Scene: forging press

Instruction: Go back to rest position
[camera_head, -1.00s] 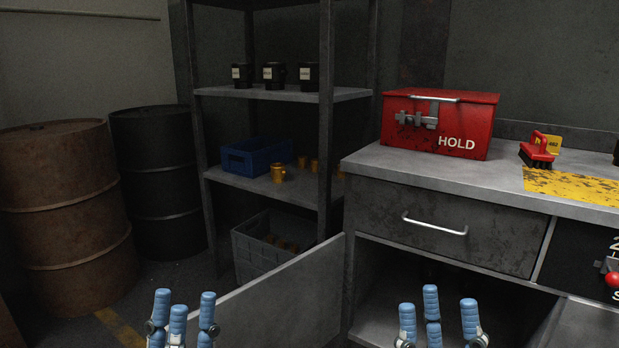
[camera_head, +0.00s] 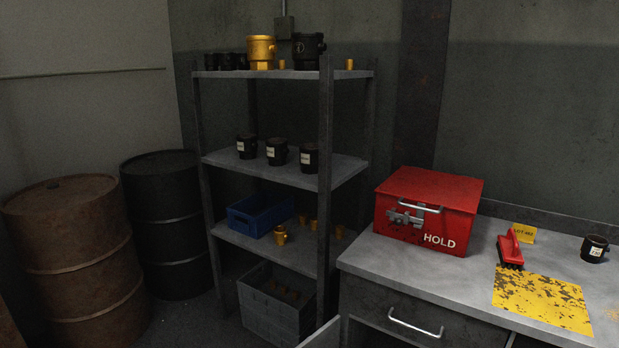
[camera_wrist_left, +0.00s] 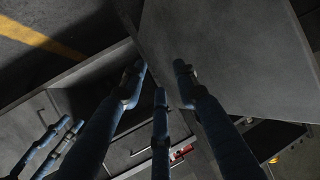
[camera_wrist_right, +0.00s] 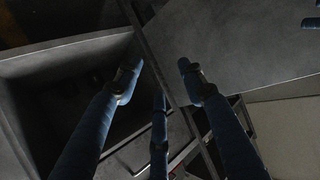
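My left gripper (camera_wrist_left: 160,73) shows in the left wrist view with its blue fingers spread and nothing between them. My right gripper (camera_wrist_right: 160,73) shows in the right wrist view, also spread and empty. Both hang in front of grey cabinet panels and a dark opening, and I see no contact. Neither gripper is in the head view now. Fingers of the other hand show at the edge of each wrist view.
A grey bench (camera_head: 455,268) carries a red HOLD box (camera_head: 425,210), a red brush (camera_head: 511,248), a yellow patch (camera_head: 540,302) and a black mug (camera_head: 594,249). An open door (camera_head: 325,335) juts out in front. A shelf rack (camera_head: 324,200) and two barrels (camera_head: 75,260) (camera_head: 167,225) stand left.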

